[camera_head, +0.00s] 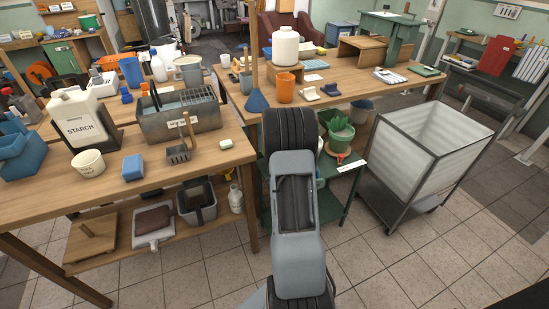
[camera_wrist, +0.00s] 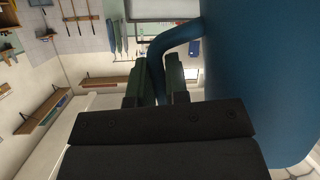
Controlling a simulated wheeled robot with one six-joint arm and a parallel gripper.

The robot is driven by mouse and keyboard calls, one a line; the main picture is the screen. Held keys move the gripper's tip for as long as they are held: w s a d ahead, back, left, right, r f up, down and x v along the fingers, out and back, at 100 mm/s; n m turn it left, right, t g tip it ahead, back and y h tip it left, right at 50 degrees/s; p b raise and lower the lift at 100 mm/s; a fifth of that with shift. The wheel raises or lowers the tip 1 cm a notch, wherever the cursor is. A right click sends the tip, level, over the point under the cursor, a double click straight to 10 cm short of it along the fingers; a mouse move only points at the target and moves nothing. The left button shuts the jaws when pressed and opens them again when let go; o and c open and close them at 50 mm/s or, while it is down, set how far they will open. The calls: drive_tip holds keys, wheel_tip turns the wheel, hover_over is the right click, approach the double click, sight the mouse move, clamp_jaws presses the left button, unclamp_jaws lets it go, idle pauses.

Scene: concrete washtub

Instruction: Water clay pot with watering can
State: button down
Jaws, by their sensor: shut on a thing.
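In the wrist view my gripper (camera_wrist: 155,88) is shut on the curved blue handle (camera_wrist: 178,36) of a large blue body (camera_wrist: 250,75), which looks like the watering can. That body fills the right of the wrist view; its spout is not visible. In the head view my arm hides the gripper and the can. A spiky green plant stands in a pot (camera_head: 338,144) just right of my arm, on a low green stand. Its pot looks green; I cannot tell whether it is the clay pot. An orange pot-like cup (camera_head: 285,90) stands on the back table.
A wheeled bin (camera_head: 425,165) with a metal frame stands right of the plant. The left workbench (camera_head: 215,150) holds a starch jug (camera_head: 78,118), a metal basin (camera_head: 180,118) and small items. A blue container (camera_head: 361,112) sits behind the plant. Tiled floor at lower right is clear.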

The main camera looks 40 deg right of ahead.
drive_tip(key=shift+r+n+g+p, duration=0.35)
drive_tip(key=shift+r+p, duration=0.25)
drive_tip(key=shift+p, duration=0.8)
idle(1.2)
drive_tip(key=shift+r+n+p, duration=0.25)
drive_tip(key=shift+r+p, duration=0.35)
drive_tip(key=shift+p, duration=0.35)
drive_tip(key=shift+f, duration=0.2)
idle(0.6)
drive_tip(key=shift+f+b, duration=0.55)
drive_tip(key=shift+b, duration=0.3)
drive_tip(key=shift+f+m+b, duration=0.25)
drive_tip(key=shift+m+b, duration=0.15)
drive_tip(key=shift+m, duration=0.1)
drive_tip(key=shift+f+b, duration=0.2)
drive_tip(key=shift+b, duration=0.15)
drive_tip(key=shift+w, duration=0.1)
drive_tip(key=shift+w+d+r+m+t+p, duration=0.2)
drive_tip(key=shift+r+m+t, duration=0.25)
drive_tip(key=shift+r, duration=0.35)
drive_tip(key=shift+w+a+r+m+t+p, duration=0.1)
drive_tip(key=shift+w+r+m+t, duration=0.15)
drive_tip(key=shift+r+m+t, duration=0.35)
